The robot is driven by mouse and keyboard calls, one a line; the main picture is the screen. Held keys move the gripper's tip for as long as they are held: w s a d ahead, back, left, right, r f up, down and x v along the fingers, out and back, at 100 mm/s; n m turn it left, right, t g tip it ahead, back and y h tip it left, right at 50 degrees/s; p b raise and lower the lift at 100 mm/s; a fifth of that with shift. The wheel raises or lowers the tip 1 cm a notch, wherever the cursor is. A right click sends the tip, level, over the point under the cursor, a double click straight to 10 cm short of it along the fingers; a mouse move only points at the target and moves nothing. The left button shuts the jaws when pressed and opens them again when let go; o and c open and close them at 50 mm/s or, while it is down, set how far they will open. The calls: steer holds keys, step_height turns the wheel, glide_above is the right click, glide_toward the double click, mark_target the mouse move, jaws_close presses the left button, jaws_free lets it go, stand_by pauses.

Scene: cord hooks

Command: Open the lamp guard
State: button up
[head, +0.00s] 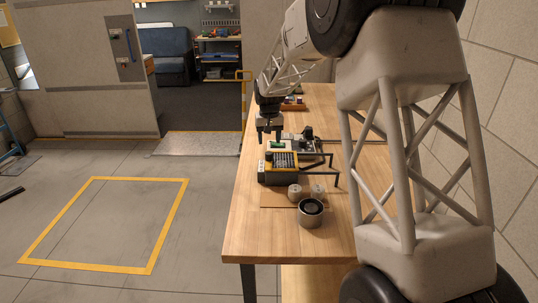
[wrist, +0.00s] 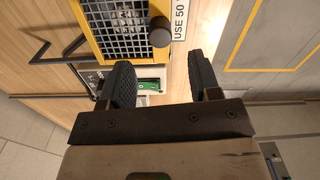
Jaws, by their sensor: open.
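The lamp guard (wrist: 122,28) is a dark grille in a yellow frame, at the top of the wrist view, with a round dark knob (wrist: 159,32) at its right edge. In the head view the grille (head: 283,160) sits on a yellow and dark box on the bench. My gripper (wrist: 160,62) is open, its fingers apart with nothing between them. The knob lies just beyond the fingertips in the wrist view; I see no contact. In the head view my gripper (head: 269,136) hangs over the far side of the box.
A white panel with a green part (wrist: 150,86) lies beside the guard. Dark bent rods (head: 325,166) stick out to the right of the box. Two metal cylinders (head: 295,191) and a round metal pot (head: 311,213) stand nearer. The wooden bench (head: 255,225) is clear at its front left.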

mark_target(269, 153)
steer(key=shift+f, duration=3.5)
jaws_close()
